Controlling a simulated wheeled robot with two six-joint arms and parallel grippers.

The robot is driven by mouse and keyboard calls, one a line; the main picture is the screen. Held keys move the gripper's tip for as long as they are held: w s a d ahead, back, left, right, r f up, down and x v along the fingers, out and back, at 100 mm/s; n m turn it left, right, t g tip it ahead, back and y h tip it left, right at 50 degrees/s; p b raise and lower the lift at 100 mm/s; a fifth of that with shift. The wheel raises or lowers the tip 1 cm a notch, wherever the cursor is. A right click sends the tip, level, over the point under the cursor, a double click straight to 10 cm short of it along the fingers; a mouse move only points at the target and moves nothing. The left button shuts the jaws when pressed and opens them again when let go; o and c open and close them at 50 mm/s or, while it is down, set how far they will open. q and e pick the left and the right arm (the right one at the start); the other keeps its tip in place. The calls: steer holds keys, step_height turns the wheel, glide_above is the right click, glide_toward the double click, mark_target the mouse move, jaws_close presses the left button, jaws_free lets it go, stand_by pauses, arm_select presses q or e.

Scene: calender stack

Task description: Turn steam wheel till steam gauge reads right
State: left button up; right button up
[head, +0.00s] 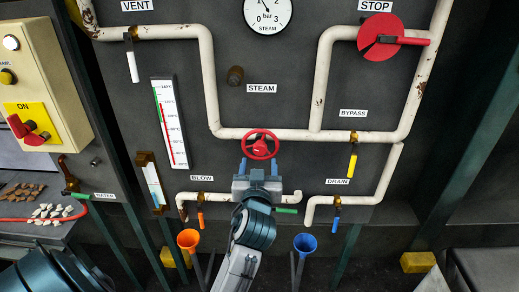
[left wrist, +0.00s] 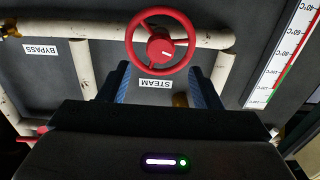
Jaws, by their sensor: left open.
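The red steam wheel (head: 260,144) sits on the white pipe at the panel's middle; it also shows in the left wrist view (left wrist: 158,43), with a STEAM label beside it. My left gripper (head: 258,168) is just below the wheel in the head view, its two fingers apart and pointing at it. In the left wrist view the blue fingers (left wrist: 162,88) stand on either side, short of the rim, with nothing seen between them. The steam gauge (head: 267,16) is at the top, marked 0 to 3 bar. Its upper part is cut off and the needle's exact reading is unclear. My right gripper is not seen.
A red STOP disc (head: 381,37) is at upper right. A thermometer (head: 170,123) stands left of the wheel. The yellow bypass lever (head: 353,165), blue drain lever (head: 335,224) and orange blow lever (head: 201,220) hang nearby. An orange funnel (head: 188,239) and blue funnel (head: 305,243) stand below.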

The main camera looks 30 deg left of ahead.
mark_target(260, 150)
arm_select(q)
steer(key=p+x, duration=0.1)
steer(key=x, duration=0.3)
steer(key=shift+w+a+r, duration=0.1)
steer(key=shift+w+a, duration=0.1)
steer(key=shift+w, duration=0.05)
steer(key=shift+w+a+p, duration=0.3)
steer(key=shift+w+p, duration=0.1)
steer(key=shift+w, duration=0.15)
steer(key=shift+w+a, duration=0.1)
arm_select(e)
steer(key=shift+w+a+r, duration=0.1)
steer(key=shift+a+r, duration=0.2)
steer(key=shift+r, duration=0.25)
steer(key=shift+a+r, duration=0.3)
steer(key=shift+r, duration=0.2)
arm_select(q)
steer(key=shift+c, duration=0.2)
steer(key=c, duration=1)
steer(key=shift+o, duration=0.2)
steer(key=shift+m+p, duration=0.4)
steer(key=shift+m, duration=0.8)
steer(key=shift+m+p, duration=0.3)
steer(key=shift+m, duration=0.9)
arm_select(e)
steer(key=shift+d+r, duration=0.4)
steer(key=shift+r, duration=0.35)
